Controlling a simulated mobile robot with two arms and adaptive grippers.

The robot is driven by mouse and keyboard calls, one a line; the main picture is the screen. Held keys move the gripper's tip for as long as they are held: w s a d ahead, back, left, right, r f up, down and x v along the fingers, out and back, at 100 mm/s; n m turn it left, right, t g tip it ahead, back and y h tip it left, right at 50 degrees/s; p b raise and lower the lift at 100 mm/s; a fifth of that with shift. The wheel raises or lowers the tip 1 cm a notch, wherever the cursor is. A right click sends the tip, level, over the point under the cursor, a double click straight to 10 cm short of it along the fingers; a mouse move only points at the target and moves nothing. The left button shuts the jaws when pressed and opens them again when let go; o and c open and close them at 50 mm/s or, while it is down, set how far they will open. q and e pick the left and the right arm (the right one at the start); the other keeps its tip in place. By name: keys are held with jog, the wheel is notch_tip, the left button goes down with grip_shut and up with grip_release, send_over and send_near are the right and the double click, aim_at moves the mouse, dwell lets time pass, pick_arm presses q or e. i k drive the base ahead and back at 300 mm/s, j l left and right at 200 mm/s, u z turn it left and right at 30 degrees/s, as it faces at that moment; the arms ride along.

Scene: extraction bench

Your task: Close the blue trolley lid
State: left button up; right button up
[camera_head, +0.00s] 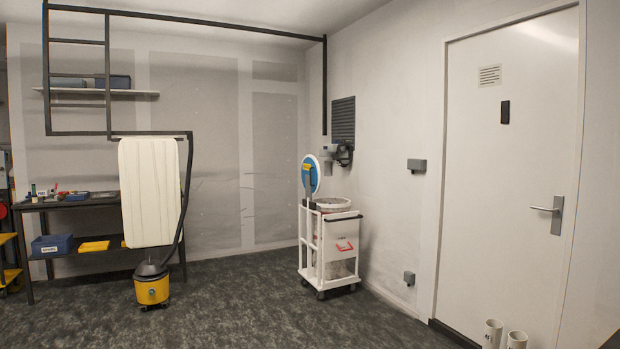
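The blue lid (315,176) is a round disc standing upright, open, at the left side of the white trolley (303,240). A yellow piece shows at its edge, above a grey upright post. The trolley stands on small castors near the room's back corner, some way off. Neither of my grippers is in view.
A yellow vacuum (151,290) with a hose and a dark workbench (92,205) stand at the left. A white door (510,170) is at the right. Two white cylinders (492,334) show at the bottom right. The dark floor (260,305) before the trolley is clear.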

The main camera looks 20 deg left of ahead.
aim_at(308, 175)
jog(key=i+j+u, duration=0.45)
jog(key=j, duration=0.25)
jog(key=i+j+u, duration=0.4)
jog(key=j, duration=0.2)
jog(key=i+j+u, duration=0.6)
jog(key=i+u, duration=0.25)
jog(key=i, duration=0.3)
jog(key=i+z, duration=0.15)
jog(key=i, duration=0.45)
jog(key=i+z, duration=0.15)
jog(key=i, duration=0.45)
jog(key=i+j+z, duration=0.15)
jog(key=i, duration=0.45)
jog(key=i+j+z, duration=0.1)
jog(key=i+j, duration=0.15)
jog(key=i, duration=0.35)
